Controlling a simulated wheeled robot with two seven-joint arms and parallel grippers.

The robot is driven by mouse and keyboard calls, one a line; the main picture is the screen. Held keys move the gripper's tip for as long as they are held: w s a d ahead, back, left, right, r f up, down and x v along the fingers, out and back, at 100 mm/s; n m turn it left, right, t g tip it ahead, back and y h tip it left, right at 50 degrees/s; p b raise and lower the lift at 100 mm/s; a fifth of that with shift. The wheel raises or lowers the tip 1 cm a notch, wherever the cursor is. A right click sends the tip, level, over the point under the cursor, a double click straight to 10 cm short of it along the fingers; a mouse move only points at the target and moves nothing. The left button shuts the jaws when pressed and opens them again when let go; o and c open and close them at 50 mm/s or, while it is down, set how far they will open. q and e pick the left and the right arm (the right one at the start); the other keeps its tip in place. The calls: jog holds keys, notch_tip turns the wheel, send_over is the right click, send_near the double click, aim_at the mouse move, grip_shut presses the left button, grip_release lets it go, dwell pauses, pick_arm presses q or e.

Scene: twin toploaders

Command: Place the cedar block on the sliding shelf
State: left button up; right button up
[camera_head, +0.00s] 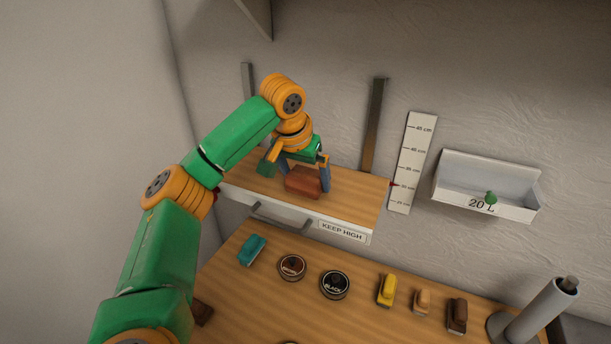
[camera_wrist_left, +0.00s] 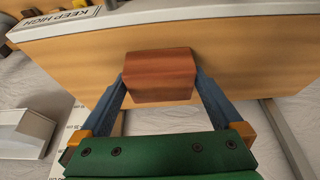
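The cedar block (camera_head: 303,182), a reddish-brown block with bevelled edges, is at the sliding shelf (camera_head: 350,200), a wooden board with a white front edge marked "KEEP HIGH". My left gripper (camera_head: 304,176) reaches down over the shelf with its blue fingers on either side of the block, seemingly touching it. In the left wrist view the block (camera_wrist_left: 160,75) fills the space between the two fingertips, over the shelf's wood surface (camera_wrist_left: 250,60). The block seems to sit on the board or very close to it; its underside is hidden. My right gripper is not in view.
On the bench below are a teal block (camera_head: 251,250), two round tins (camera_head: 335,285), several small brushes or blocks (camera_head: 387,291) and a roll on a stand (camera_head: 543,311). A height scale (camera_head: 412,162) and a white wall bin (camera_head: 488,187) are right of the shelf. The shelf's right part is clear.

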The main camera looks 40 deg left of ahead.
pick_arm(q)
jog(key=shift+r, duration=0.25)
jog(key=v, duration=1.2)
jog(key=shift+f, duration=0.1)
